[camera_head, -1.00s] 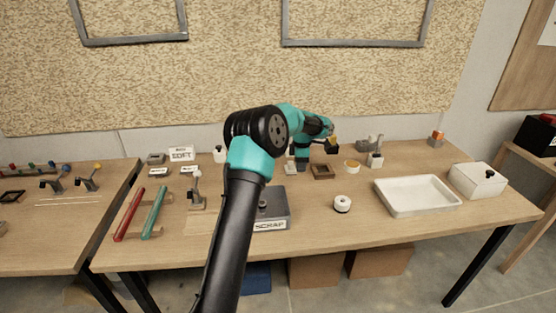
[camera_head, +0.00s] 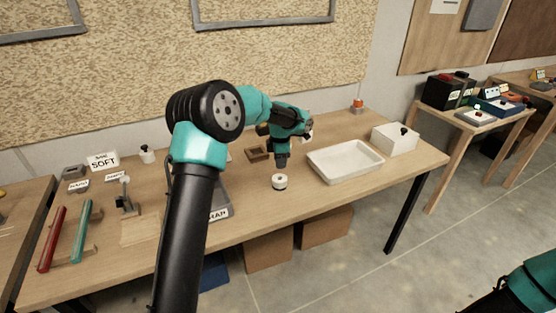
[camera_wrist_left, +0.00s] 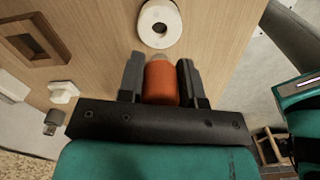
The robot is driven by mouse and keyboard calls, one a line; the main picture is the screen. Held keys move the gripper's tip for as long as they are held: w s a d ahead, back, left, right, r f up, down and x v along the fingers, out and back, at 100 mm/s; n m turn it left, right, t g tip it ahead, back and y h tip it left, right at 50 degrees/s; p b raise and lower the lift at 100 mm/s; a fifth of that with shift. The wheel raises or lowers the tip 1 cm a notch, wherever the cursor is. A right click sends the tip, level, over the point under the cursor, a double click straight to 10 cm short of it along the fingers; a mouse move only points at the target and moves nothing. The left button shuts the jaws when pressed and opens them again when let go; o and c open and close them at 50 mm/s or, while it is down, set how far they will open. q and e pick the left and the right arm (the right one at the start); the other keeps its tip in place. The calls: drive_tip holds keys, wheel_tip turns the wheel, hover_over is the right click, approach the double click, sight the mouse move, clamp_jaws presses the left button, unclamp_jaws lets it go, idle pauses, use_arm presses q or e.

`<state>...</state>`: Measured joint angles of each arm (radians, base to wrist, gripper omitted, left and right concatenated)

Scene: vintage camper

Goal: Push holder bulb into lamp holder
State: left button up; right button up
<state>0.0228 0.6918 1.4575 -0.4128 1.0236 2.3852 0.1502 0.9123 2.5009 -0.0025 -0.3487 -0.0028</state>
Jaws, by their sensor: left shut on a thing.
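My left gripper (camera_head: 282,161) points down just above and behind the lamp holder, a round white ring (camera_head: 279,182) on the table. In the left wrist view, my left gripper (camera_wrist_left: 160,75) is shut on an orange bulb (camera_wrist_left: 161,82) with a paler tip. The bulb lies between the two dark fingers. The lamp holder (camera_wrist_left: 159,22) shows its dark centre hole just beyond the bulb's tip, and the two look apart. The bulb cannot be made out in the head view. My right gripper is not in view.
A white tray (camera_head: 317,168) and a white lidded box (camera_head: 395,139) stand to the right. A small brown square frame (camera_head: 257,153) lies behind the holder. An orange-topped piece (camera_head: 357,105) stands at the back. Red (camera_head: 51,240) and teal (camera_head: 81,232) bars lie at left.

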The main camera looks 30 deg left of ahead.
sight(279, 178)
use_arm(q)
drive_tip(key=shift+f, duration=0.15)
drive_tip(key=shift+f, duration=2.75)
drive_tip(key=shift+f, duration=0.4)
drive_tip(key=shift+s+f, duration=0.2)
drive_tip(key=shift+f, duration=0.65)
idle(0.3)
drive_tip(key=o, duration=1)
drive_tip(key=r, duration=1.9)
drive_tip(key=shift+w+a+r, duration=0.15)
drive_tip(key=shift+w+a, duration=0.05)
